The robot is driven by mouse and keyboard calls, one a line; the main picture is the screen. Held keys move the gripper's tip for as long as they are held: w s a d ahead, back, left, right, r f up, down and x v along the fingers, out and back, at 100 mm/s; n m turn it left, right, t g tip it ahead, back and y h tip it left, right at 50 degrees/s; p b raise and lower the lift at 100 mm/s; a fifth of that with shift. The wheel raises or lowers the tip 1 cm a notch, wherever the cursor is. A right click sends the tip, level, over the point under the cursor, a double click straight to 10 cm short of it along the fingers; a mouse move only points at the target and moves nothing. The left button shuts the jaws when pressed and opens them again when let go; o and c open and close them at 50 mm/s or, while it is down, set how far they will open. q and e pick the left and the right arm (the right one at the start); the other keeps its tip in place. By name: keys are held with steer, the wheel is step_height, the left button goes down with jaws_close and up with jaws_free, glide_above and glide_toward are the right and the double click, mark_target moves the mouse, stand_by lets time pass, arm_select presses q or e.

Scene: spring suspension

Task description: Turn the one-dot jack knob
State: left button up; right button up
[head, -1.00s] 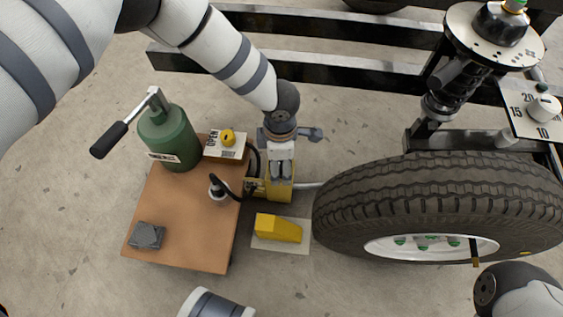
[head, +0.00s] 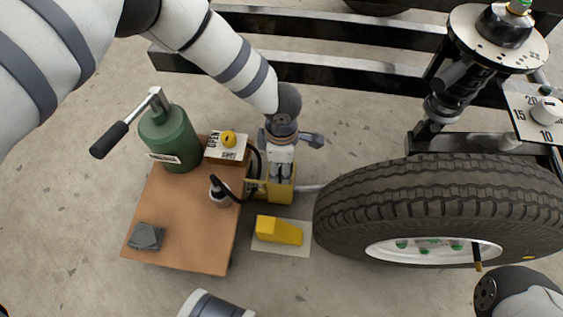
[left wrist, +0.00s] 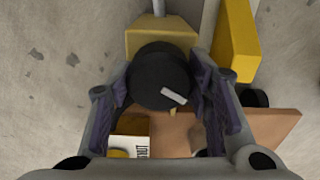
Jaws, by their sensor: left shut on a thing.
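The jack is a yellow block (head: 281,190) on the floor between the small brown-topped table and the wheel. Its knob is a black round knob (left wrist: 160,77) with a pale bar mark on top, seen in the left wrist view. My left gripper (head: 282,172) comes down from above onto the jack. In the left wrist view its two fingers (left wrist: 165,88) stand on either side of the knob, shut on it. In the head view the gripper hides the knob. I cannot make out a dot mark. My right gripper is out of view.
A brown-topped table (head: 185,230) holds a green hand pump (head: 172,138), a yellow knob (head: 229,139) on a labelled box and a dark block (head: 147,236). A yellow wedge (head: 280,230) lies in front of the jack. A large tyre (head: 430,195) stands to the right.

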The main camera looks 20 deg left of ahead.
arm_select(q)
steer(key=m, duration=0.4)
steer(key=shift+b, duration=0.4)
steer(key=shift+m, duration=1.9)
steer(key=o, duration=1.1)
steer(key=shift+o, duration=0.2)
step_height(320, 180, up, 12)
